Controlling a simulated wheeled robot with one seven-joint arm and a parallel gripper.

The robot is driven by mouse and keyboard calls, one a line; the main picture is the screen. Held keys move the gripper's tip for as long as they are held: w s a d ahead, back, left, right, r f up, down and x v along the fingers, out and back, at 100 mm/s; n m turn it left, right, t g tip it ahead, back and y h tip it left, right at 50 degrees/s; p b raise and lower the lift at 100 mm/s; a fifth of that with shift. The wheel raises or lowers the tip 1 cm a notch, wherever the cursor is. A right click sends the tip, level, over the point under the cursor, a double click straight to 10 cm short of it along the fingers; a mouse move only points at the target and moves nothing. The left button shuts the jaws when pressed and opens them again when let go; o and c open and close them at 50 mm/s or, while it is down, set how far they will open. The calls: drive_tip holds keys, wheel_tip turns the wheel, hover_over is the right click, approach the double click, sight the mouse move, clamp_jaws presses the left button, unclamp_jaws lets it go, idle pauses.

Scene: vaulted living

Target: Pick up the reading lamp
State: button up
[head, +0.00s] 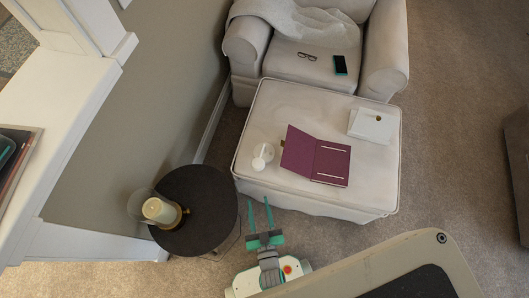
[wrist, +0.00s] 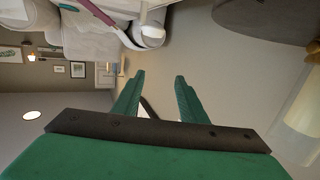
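The small white object with rounded parts, which looks like the reading lamp (head: 262,156), stands on the near left part of the pale ottoman (head: 290,98) in the head view. It is left of an open purple book (head: 316,158). My gripper (head: 259,199) is in front of the ottoman's near left edge, below the lamp in the picture and apart from it. Its two green fingers are spread with nothing between them. The wrist view also shows the open, empty gripper (wrist: 160,75). I cannot make out the lamp for certain in that view.
A dark round side table (head: 205,190) with a cream candle in a glass holder (head: 157,210) stands left of my gripper. White papers (head: 372,125) lie on the ottoman. An armchair (head: 385,45) behind holds glasses and a phone (head: 340,65).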

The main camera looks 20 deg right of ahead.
sight(265, 157)
drive_tip(key=shift+m+t+h, duration=0.5)
drive_tip(key=shift+m+h, duration=0.1)
drive_tip(key=shift+h, duration=0.1)
drive_tip(key=w+d+f, duration=0.3)
drive_tip(key=w+f, duration=0.1)
drive_tip(key=w+d+f, duration=0.3)
drive_tip(key=w+f, duration=0.1)
drive_tip(key=w, duration=0.1)
drive_tip(key=w+d+f, duration=0.2)
drive_tip(key=w+f, duration=0.1)
drive_tip(key=w, duration=0.1)
drive_tip(key=shift+w+d+f, duration=0.3)
drive_tip(key=shift+d+f, duration=0.1)
drive_tip(key=x, duration=0.5)
drive_tip(key=shift+w+d+f, duration=0.1)
drive_tip(key=shift+w+d, duration=0.05)
drive_tip(key=shift+w, duration=0.15)
drive_tip(key=shift+a+x, duration=0.2)
drive_tip(key=shift+x, duration=2.55)
drive_tip(key=shift+c, duration=0.4)
clamp_jaws()
drive_tip(key=shift+w, duration=0.1)
